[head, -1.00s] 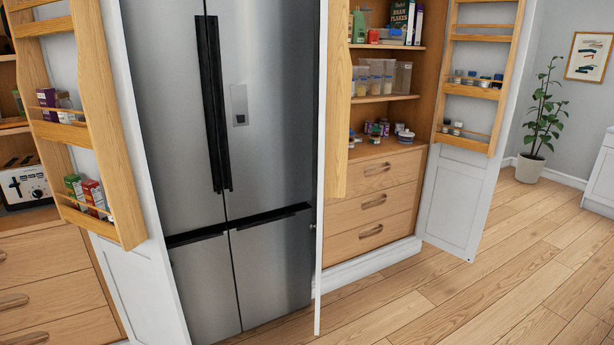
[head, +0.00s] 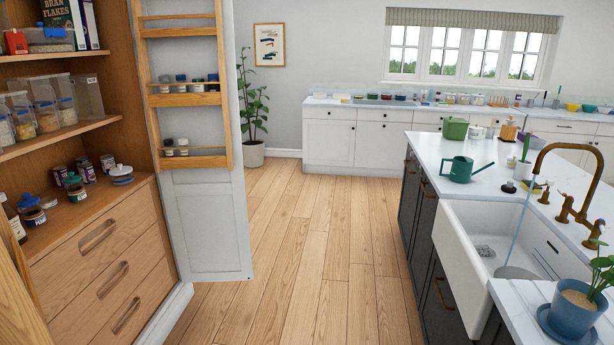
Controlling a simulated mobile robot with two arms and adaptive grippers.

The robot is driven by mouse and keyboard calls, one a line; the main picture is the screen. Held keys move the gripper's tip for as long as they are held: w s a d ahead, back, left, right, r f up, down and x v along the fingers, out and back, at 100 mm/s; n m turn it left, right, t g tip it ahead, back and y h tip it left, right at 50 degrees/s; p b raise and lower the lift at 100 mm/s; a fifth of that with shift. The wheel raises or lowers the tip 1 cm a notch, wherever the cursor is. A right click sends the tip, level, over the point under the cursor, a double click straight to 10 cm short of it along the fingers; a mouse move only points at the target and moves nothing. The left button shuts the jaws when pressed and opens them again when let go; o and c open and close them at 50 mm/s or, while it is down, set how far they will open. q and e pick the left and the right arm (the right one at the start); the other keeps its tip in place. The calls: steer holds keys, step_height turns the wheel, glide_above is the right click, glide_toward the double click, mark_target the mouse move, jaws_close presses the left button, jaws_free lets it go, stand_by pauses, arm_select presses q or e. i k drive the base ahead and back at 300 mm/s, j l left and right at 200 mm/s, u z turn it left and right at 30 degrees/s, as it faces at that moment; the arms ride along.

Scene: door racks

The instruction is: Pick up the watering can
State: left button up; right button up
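A teal watering can (head: 461,168) stands upright on the white island counter (head: 428,148) at the right of the head view. Its handle loops to the left and its thin spout points up to the right. It sits behind the white sink, near the counter's left edge. Neither of my grippers is in view, and nothing is touching the can.
An open pantry door (head: 205,215) with racks stands at the left, beside shelves and drawers (head: 110,255). Wooden floor (head: 310,240) is clear between it and the island. A sink (head: 480,250), brass tap (head: 565,175), green bread bin (head: 455,128) and potted plant (head: 575,305) occupy the island.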

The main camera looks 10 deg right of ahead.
mark_target(460, 171)
steer(key=i+l+z, duration=0.15)
steer(key=i+z, duration=0.3)
steer(key=i, duration=0.2)
steer(key=i+j+z, duration=0.1)
steer(key=i+z, duration=0.35)
steer(key=i, duration=0.2)
steer(key=i+j+z, duration=0.3)
steer(key=i+z, duration=0.2)
steer(key=i, duration=0.15)
